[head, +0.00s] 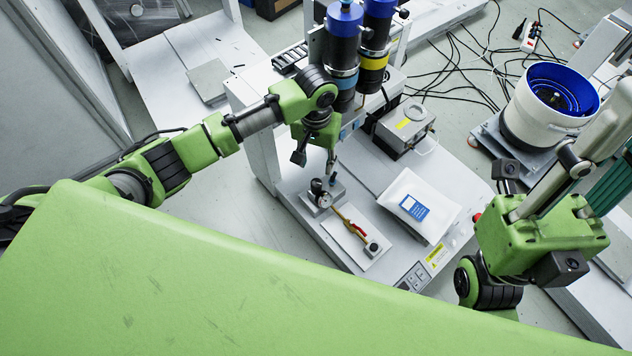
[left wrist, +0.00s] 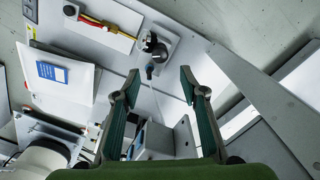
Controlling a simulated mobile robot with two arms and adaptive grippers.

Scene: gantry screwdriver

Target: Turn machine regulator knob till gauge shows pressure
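The pressure regulator (head: 318,189) stands on a small grey plate on the machine's white table, with a dark knob on top and a small round gauge (head: 323,201) at its front. The dial is too small to read. My left gripper (head: 330,165) is above and just behind the regulator. In the left wrist view its two fingers (left wrist: 157,82) are spread apart with nothing between them, and the regulator lies beyond the tips.
A yellow-and-red valve line (head: 352,224) lies on a white plate beside the regulator. A white tray with a blue label (head: 419,212) is to the right. Blue-topped cylinders (head: 344,35) rise close behind my left wrist. A white-and-blue bowl feeder (head: 545,110) stands at right.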

